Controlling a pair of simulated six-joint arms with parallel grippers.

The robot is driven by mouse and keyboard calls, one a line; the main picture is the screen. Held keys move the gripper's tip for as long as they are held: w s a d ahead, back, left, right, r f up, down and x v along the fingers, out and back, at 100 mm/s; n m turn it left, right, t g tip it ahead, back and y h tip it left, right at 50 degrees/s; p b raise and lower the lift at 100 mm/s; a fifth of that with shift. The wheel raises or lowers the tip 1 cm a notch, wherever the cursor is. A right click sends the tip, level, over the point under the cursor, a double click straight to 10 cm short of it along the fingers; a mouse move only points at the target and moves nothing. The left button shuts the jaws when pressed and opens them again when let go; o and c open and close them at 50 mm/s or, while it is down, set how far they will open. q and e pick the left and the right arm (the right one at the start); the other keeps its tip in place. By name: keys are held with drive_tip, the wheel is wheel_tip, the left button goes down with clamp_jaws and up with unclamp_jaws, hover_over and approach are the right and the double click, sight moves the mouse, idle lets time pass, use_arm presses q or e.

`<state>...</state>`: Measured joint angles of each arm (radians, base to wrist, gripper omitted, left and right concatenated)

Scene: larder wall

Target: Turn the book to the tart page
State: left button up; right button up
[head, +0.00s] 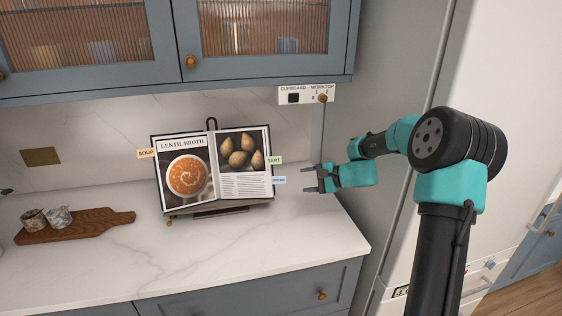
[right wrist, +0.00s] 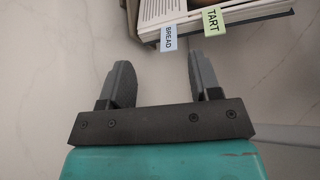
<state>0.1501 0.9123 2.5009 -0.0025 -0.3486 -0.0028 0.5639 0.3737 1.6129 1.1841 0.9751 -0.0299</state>
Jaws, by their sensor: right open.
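The cookbook (head: 213,165) stands open on a dark stand on the worktop, leaning back. Its left page reads "Lentil Broth" and shows an orange soup; its right page shows brown round items above text. A cream SOUP tab (head: 146,153) sticks out at the left. A green TART tab (head: 274,160) and a blue BREAD tab (head: 280,181) stick out at the right. My right gripper (head: 308,178) is open and empty, just right of the BREAD tab. In the right wrist view the BREAD tab (right wrist: 168,38) and TART tab (right wrist: 212,20) lie beyond the fingers, apart from them. My left gripper is not in view.
A switch panel (head: 307,95) hangs under the wall cupboards (head: 262,45). The worktop (head: 270,255) in front of the book is clear.

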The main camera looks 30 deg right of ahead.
drive_tip(key=t+h, duration=0.2)
approach(280, 160)
drive_tip(key=s+d, duration=0.1)
drive_tip(key=s, duration=0.1)
drive_tip(key=shift+w+d, duration=0.2)
drive_tip(key=x, duration=1.2)
drive_tip(key=shift+a+r, duration=0.15)
drive_tip(key=shift+r, duration=0.1)
drive_tip(key=c, duration=0.7)
drive_tip(key=shift+s, duration=0.1)
drive_tip(key=shift+s+r, duration=0.1)
